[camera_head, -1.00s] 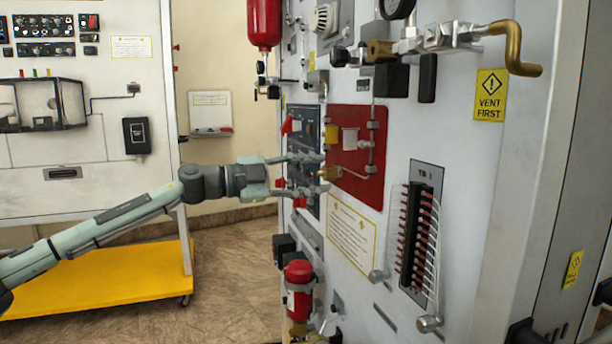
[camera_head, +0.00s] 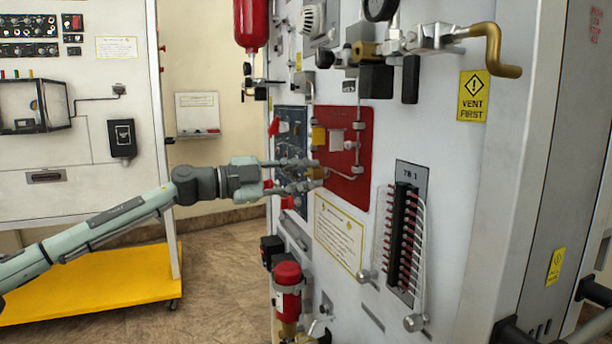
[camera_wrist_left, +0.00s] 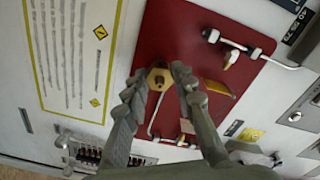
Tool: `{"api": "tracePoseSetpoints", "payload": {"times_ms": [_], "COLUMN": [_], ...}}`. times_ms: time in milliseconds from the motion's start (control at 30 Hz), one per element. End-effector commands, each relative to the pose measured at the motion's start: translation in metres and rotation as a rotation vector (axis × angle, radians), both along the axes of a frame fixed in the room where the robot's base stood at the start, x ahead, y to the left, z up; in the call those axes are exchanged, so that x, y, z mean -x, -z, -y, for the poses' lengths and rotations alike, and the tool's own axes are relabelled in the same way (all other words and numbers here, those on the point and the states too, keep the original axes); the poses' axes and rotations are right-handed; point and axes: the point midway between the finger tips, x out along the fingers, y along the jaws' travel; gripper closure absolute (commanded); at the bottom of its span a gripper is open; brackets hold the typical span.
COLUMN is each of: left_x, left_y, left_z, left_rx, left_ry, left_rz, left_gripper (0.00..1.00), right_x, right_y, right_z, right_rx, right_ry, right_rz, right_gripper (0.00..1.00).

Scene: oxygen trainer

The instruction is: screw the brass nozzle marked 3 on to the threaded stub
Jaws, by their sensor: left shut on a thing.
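My left gripper (camera_head: 316,173) is at the left part of the red panel on the white cabinet. Its two fingers are shut on a small brass nozzle (camera_head: 315,173). In the left wrist view, the brass nozzle (camera_wrist_left: 160,77) shows between the fingertips (camera_wrist_left: 158,80), in front of the red panel, with a dark round spot in its middle. The number on it cannot be read. The threaded stub cannot be made out; whether the nozzle touches it cannot be told. My right gripper is not in view.
The red panel (camera_head: 353,185) carries thin pipes and fittings close to the fingers. A dark panel with red switches (camera_head: 290,125) is just left. A red cylinder (camera_head: 287,285) hangs below, and a terminal strip (camera_head: 402,240) is lower right. Open floor lies left of the cabinet.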

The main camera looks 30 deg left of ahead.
Motion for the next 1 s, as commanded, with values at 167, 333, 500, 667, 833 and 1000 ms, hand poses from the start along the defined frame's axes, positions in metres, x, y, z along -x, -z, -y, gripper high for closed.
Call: {"api": "tracePoseSetpoints", "payload": {"times_ms": [167, 333, 500, 667, 833, 1000], "left_x": [0.0, 0.0, 0.0, 0.001, 0.014, 0.039], "left_y": [0.001, 0.0, 0.0, 0.001, 0.002, 0.004], "left_z": [0.0, 0.0, 0.0, -0.001, -0.015, -0.036], "left_rx": [-0.091, -0.087, -0.086, -0.087, -0.087, -0.088], "left_ry": [0.0, 0.0, 0.0, 0.0, -0.003, -0.003], "left_rz": [0.081, 0.077, 0.076, 0.075, 0.072, 0.068], "left_gripper": [0.72, 0.51, 0.51, 0.51, 0.51, 0.51], "right_x": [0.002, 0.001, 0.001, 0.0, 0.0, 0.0], "right_y": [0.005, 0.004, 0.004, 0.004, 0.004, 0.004], "right_z": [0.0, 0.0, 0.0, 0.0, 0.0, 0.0], "right_rx": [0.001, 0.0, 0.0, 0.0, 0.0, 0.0], "right_ry": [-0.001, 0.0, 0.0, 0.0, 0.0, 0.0], "right_rz": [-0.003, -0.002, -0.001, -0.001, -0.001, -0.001], "right_gripper": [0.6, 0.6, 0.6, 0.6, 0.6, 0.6]}}
